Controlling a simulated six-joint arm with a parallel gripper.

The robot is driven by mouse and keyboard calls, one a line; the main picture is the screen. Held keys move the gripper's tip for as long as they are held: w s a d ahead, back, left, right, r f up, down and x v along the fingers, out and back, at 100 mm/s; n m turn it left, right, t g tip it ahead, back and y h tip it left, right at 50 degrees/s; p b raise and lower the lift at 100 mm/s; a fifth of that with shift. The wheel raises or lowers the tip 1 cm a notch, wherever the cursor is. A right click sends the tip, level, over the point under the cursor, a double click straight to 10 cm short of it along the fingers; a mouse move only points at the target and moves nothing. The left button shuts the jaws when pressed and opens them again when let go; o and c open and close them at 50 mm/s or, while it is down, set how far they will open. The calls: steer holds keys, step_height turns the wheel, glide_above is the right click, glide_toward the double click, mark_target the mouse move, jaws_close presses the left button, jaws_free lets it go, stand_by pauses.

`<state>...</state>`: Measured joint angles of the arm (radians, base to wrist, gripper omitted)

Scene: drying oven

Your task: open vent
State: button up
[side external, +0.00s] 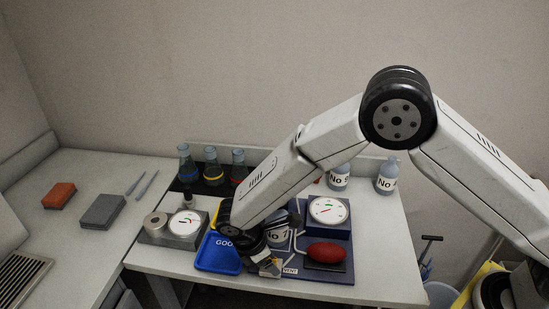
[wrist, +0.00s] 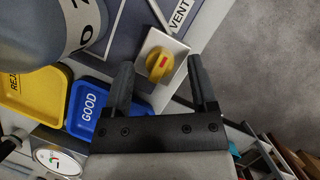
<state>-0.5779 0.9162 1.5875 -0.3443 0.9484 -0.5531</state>
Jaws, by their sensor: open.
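The vent knob (wrist: 158,66) is yellow with a red mark and sits on a pale square plate beside the "VENT" label (wrist: 180,15). In the side view the "VENT" label (side external: 290,271) is at the front edge of the dark blue unit (side external: 330,279); the knob there is hidden or too small to tell. My gripper (wrist: 160,62) is open, its two dark fingers on either side of the knob in the wrist view. Whether they touch it or how high they are above it, I cannot tell. In the side view my gripper (side external: 268,264) is low at the unit's front left.
A blue "GOOD" tray (side external: 218,262) and a yellow tray (wrist: 38,92) lie close beside my gripper. A red bulb (side external: 326,252) and a white dial (side external: 328,210) are on the unit to the right. Flasks (side external: 211,170) and bottles (side external: 386,178) stand at the back.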

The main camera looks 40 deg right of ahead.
steer(key=shift+s+n+t, duration=0.1)
steer(key=shift+n+t, duration=0.3)
steer(key=shift+n, duration=0.8)
step_height(320, 180, up, 23)
steer(key=a, duration=0.3)
steer(key=s+d+r+m+y, duration=0.1)
steer(key=s+d+m+y, duration=0.1)
steer(key=d+m, duration=0.4)
steer(key=s+d+r+m+t+y, duration=0.1)
steer(key=s+d+m, duration=0.4)
steer(key=d, duration=0.8)
steer(key=shift+m+y, duration=0.4)
steer(key=shift+m, duration=0.6)
steer(key=shift+f, duration=0.1)
steer(key=s+d+f+m, duration=0.2)
steer(key=f, duration=0.4)
steer(key=s+d+f+m+t, duration=0.1)
steer(key=s+d+f+m, duration=0.1)
steer(key=f, duration=0.4)
steer(key=shift+s+d+f+m+t+y, duration=0.15)
steer(key=shift+s+d+m+t+y, duration=0.15)
steer(key=shift+s+m, duration=0.25)
